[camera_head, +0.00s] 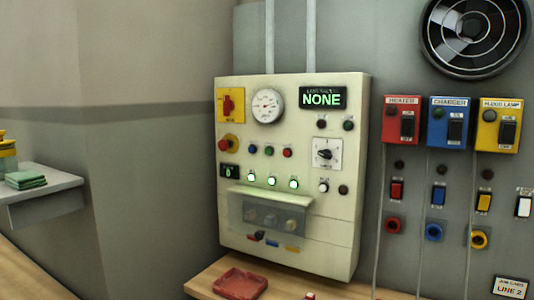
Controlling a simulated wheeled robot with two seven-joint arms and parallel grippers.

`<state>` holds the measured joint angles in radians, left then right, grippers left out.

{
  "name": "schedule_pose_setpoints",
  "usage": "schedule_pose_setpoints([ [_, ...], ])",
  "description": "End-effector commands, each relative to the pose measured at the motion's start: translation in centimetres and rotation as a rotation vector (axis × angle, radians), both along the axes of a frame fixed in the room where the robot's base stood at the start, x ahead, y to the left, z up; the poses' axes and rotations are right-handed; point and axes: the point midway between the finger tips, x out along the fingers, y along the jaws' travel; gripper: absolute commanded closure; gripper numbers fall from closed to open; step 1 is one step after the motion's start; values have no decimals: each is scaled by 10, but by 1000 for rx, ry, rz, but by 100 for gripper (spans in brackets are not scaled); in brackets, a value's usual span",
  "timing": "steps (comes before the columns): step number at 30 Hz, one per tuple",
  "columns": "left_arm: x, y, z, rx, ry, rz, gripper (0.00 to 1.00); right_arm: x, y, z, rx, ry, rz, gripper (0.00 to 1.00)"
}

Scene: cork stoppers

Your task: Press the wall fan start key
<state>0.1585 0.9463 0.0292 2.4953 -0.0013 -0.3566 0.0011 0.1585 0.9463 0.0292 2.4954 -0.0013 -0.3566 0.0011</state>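The wall fan (474,35) is round and dark behind its guard at the top right. A beige control panel (345,205) hangs mid-view. It has a blue button (253,149), a green button (269,151) and a red button (287,152) in a row, with several lit round lamps or buttons (272,181) below. Its display (321,98) reads NONE. A clear cover (270,212) sits in front of several dim round controls. I cannot read which control is the fan start key. Neither gripper is in view.
Red heater (402,119), blue charger (449,123) and yellow flood lamp (499,124) boxes are right of the panel, with switches and sockets below. A red tray (240,284) lies on the wooden bench (205,280). A shelf (45,199) at left holds folded green cloth (26,180).

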Motion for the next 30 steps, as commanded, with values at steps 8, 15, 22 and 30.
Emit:
schedule_pose_setpoints([
  [8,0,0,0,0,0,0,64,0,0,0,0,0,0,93],
  [15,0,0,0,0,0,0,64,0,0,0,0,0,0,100],
  [22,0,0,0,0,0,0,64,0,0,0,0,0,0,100],
  [30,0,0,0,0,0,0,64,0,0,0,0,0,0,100],
])
